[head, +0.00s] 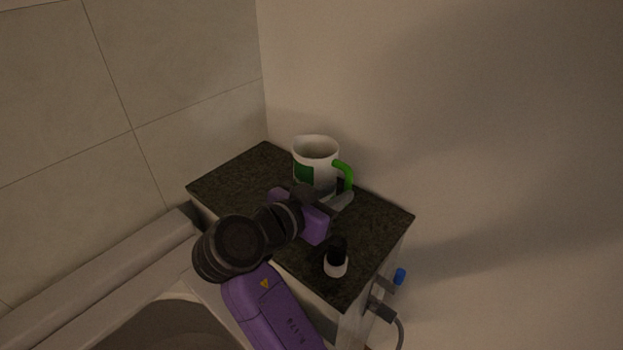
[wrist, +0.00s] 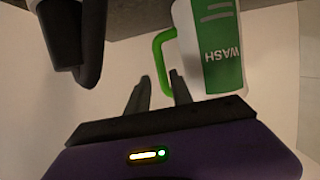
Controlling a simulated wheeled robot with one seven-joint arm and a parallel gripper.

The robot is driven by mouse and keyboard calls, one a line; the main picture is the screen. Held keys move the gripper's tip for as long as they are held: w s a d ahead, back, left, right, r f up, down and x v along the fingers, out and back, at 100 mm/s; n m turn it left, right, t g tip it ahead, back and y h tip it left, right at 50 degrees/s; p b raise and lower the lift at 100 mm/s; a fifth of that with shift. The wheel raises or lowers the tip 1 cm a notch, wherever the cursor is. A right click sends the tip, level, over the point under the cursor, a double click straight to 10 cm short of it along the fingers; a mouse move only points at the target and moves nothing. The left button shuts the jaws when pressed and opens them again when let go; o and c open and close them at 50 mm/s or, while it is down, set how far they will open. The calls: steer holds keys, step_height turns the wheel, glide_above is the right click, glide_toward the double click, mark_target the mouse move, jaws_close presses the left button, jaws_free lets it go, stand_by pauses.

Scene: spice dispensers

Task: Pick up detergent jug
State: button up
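The detergent jug (head: 309,158) is white with a green label and a green handle (head: 344,172). It stands upright near the back of a dark countertop, by the wall. In the wrist view the jug (wrist: 217,45) shows upside down with "WASH" on its label. My gripper (head: 341,194) is at the handle side of the jug, low over the counter. In the wrist view my gripper (wrist: 160,77) is open, with the handle's free end appearing between its two fingers. I cannot tell whether either finger touches the handle. My arm hides part of the jug's base.
A small white bottle with a black cap (head: 337,248) stands near the counter's front right edge. The dark countertop (head: 235,178) sits in a corner between a tiled wall and a plain wall. A blue knob (head: 399,276) sticks out at the right side below.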

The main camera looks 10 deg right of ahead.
mark_target(346, 188)
steer(key=p+x, duration=0.2)
steer(key=x, duration=0.5)
steer(key=shift+w+f, duration=0.2)
steer(key=shift+w, duration=0.05)
steer(key=shift+w+d+f, duration=0.25)
steer(key=shift+w+d, duration=0.1)
steer(key=shift+d, duration=0.1)
jaws_close()
stand_by(0.9)
steer(key=shift+r, duration=0.15)
